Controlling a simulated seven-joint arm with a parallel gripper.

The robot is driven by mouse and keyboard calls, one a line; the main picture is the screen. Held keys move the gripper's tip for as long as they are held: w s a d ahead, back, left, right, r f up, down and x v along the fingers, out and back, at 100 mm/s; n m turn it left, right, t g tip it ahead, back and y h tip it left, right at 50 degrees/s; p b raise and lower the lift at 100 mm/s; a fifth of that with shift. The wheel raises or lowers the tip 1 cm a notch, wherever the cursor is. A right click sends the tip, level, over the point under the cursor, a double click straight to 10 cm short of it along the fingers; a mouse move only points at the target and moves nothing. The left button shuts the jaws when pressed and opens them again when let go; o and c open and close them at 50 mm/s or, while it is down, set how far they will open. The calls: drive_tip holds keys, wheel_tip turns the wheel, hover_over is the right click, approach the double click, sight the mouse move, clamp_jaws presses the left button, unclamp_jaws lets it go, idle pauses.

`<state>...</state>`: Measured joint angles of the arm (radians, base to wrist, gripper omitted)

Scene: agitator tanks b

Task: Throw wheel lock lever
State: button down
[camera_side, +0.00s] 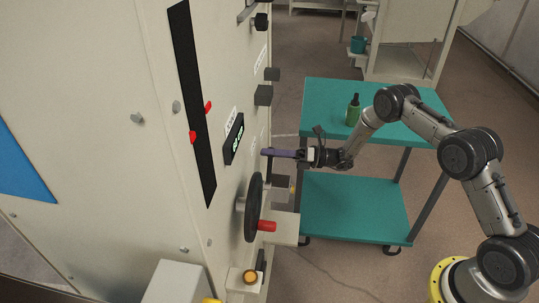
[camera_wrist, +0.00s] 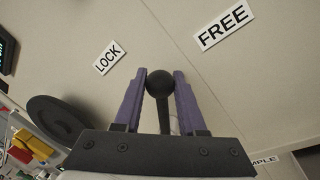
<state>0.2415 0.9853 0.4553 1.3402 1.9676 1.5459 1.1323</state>
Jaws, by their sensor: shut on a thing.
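The wheel lock lever (camera_wrist: 160,84) shows in the wrist view as a dark rod with a round black knob between my gripper's (camera_wrist: 160,76) two purple fingers. My gripper is shut on the lever near its knob. In the side view my gripper (camera_side: 270,153) reaches the panel face from the right, above the black handwheel (camera_side: 252,208). The LOCK label (camera_wrist: 108,57) is up and left of the knob, and the FREE label (camera_wrist: 223,26) is up and right. The knob lies between the two labels.
Dark knobs (camera_side: 263,95) stick out from the panel above. A teal cart (camera_side: 318,95) with a green bottle (camera_side: 353,110) stands behind my arm.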

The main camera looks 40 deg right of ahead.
sight(259, 152)
drive_tip(key=m, duration=0.1)
drive_tip(key=w+d+f+m, duration=0.1)
drive_tip(key=m, duration=0.1)
drive_tip(key=shift+w+d+f+t, duration=0.1)
drive_tip(key=shift+d+f+t, duration=0.05)
drive_tip(key=shift+f+t, duration=0.2)
drive_tip(key=shift+w+d+f+m+t, duration=0.25)
drive_tip(key=shift+f+m, duration=0.15)
drive_tip(key=shift+m, duration=0.35)
drive_tip(key=shift+w+d+f+m+t, duration=0.2)
drive_tip(key=shift+f+m, duration=0.2)
drive_tip(key=shift+m, duration=0.35)
drive_tip(key=shift+c, duration=2.4)
unclamp_jaws()
drive_tip(key=shift+s, duration=0.1)
drive_tip(key=v, duration=1.3)
drive_tip(key=shift+s+d, duration=0.25)
drive_tip(key=shift+d, duration=0.05)
drive_tip(key=shift+a, duration=0.1)
